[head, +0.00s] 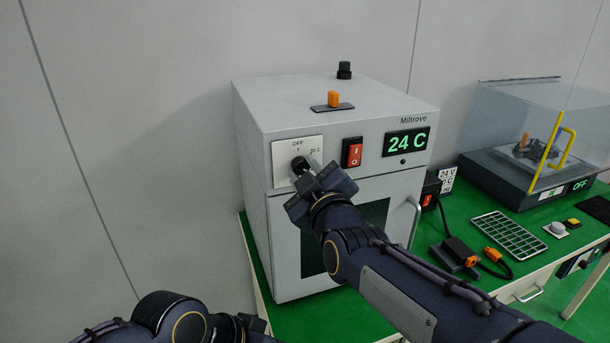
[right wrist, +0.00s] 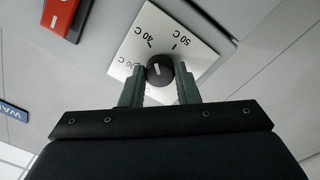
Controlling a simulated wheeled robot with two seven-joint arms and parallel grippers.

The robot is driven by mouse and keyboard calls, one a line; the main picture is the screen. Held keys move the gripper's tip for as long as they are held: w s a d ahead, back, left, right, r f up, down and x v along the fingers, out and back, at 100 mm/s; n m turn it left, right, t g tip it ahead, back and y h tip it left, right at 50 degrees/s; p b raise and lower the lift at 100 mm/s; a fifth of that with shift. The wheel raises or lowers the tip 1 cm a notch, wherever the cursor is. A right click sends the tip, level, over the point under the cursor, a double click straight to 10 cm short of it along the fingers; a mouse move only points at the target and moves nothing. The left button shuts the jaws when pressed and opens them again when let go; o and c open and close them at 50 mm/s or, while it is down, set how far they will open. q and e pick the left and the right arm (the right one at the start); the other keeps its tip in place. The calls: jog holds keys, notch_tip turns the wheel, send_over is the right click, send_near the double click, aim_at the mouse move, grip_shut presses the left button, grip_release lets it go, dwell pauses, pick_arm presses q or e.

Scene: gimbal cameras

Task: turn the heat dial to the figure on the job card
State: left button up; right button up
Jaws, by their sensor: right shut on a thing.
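The heat dial is a black round knob (head: 300,165) on a white plate (head: 286,171) at the front upper left of a grey oven. OFF and a C figure show on the plate in the head view. In the right wrist view the knob (right wrist: 160,71) has a short white mark; 40 C and 50 C read on its plate (right wrist: 205,58), other figures partly hidden. My right gripper (head: 306,174) is shut on the knob, one finger each side (right wrist: 159,88). A small white card (head: 447,175) right of the oven reads 24 V and a partly hidden C figure.
The oven (head: 340,120) has a lit 24 C display (head: 406,141), a red switch (head: 352,152) and a door handle (head: 414,222). On the green bench stand a wire rack (head: 508,236), an orange-plugged cable (head: 497,258) and a clear-covered machine (head: 530,150).

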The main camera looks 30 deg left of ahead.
jog(key=shift+n+b, duration=0.35)
jog(key=shift+n, duration=0.75)
jog(key=o, duration=1)
jog(key=shift+c, duration=0.2)
jog(key=shift+s+d, duration=0.25)
jog(key=shift+s, duration=0.05)
jog(key=b+v, duration=0.2)
jog(key=v, duration=0.5)
